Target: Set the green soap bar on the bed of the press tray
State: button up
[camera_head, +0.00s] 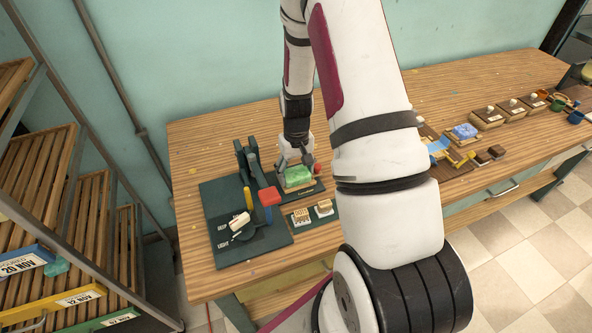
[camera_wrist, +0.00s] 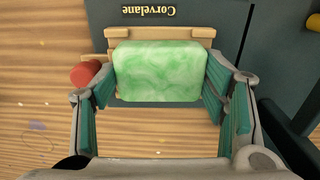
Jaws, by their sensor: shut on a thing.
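The green soap bar (camera_wrist: 158,70) is marbled and pale green. It also shows in the head view (camera_head: 299,177). My gripper (camera_wrist: 160,85) is shut on it, one finger against each short side; in the head view my gripper (camera_head: 296,160) comes down from above. The press tray (camera_wrist: 120,35) has a light wooden bed, whose ends stick out past the soap in the wrist view. It sits on a dark base marked "Corvelane". The soap lies over the bed and hides most of it. I cannot tell whether the soap touches it.
A red knob (camera_wrist: 88,73) is close to the left finger. Left of the tray stand a dark press (camera_head: 248,158), a yellow post (camera_head: 248,198) and a red block (camera_head: 270,196). Small stamped blocks (camera_head: 301,216) lie in front. More soap tools (camera_head: 465,132) line the right of the table.

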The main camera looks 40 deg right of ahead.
jog(key=o, duration=1.3)
jog(key=shift+o, duration=0.5)
jog(key=shift+o, duration=0.7)
jog(key=shift+r, duration=0.1)
jog(key=shift+r+p, duration=1.2)
jog(key=shift+r, duration=1.65)
